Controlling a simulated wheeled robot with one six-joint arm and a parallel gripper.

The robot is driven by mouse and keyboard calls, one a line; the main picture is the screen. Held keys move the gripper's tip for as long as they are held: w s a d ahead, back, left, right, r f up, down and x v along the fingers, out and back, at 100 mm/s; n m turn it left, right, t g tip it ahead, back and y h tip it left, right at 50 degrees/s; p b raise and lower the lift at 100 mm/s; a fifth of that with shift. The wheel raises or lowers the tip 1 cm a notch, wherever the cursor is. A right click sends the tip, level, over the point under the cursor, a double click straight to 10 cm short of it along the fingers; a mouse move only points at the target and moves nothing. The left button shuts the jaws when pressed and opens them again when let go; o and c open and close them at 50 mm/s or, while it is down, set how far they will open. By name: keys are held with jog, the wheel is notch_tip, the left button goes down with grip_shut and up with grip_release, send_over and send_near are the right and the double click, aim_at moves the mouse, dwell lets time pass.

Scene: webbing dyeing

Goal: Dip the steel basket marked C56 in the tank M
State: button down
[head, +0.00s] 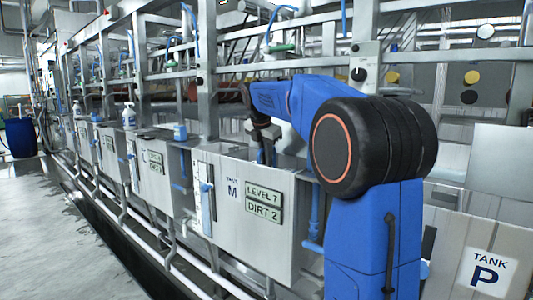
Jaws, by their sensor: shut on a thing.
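Tank M (228,215) is a grey steel tank in the middle of the row, with a "TANK M" label and a plate reading "LEVEL 7 DIRT 2" on its front. My blue arm reaches left and back over it. My gripper (266,148) is the small dark end pointing down at the tank's top, shut on the steel basket. The basket itself is hidden behind the tank's front wall and my arm. Its C56 mark does not show, and I cannot tell how deep it sits.
Tank P (487,265) stands at the front right. More tanks run back to the left, with a white bottle (129,117) and a blue one (180,132) on top. A steel frame (207,70) rises behind. Pipes run along the tanks' feet, and open floor (50,240) lies left.

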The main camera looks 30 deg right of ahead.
jog(key=shift+f, duration=4)
notch_tip(320, 180, up, 24)
dwell(0.4)
